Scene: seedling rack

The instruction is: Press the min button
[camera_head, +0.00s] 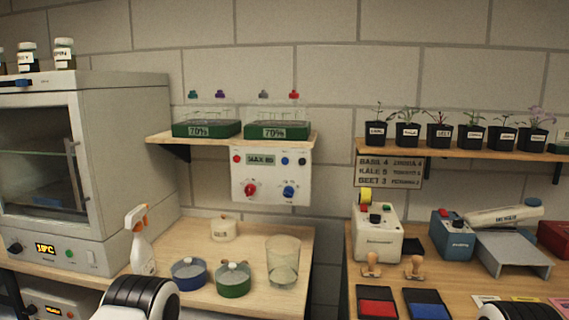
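No label reading "min" is legible, so I cannot tell which button is the min button. A white wall panel (271,190) under the middle shelf has a small display (262,159), a red knob (250,190), a blue knob (289,192) and several small buttons. The grey oven-like cabinet (125,160) at the left has a lit display (46,248), a dark knob and small controls. A second lit device (65,305) shows partly at the bottom left. Parts of both my arms show at the bottom edge, but neither gripper is visible.
On the left bench stand a spray bottle (141,243), a blue dish (188,274), a green dish (233,280) and a glass beaker (283,262). The right bench holds a white device (377,236), a blue device (452,236) and stamps. A gap separates the benches.

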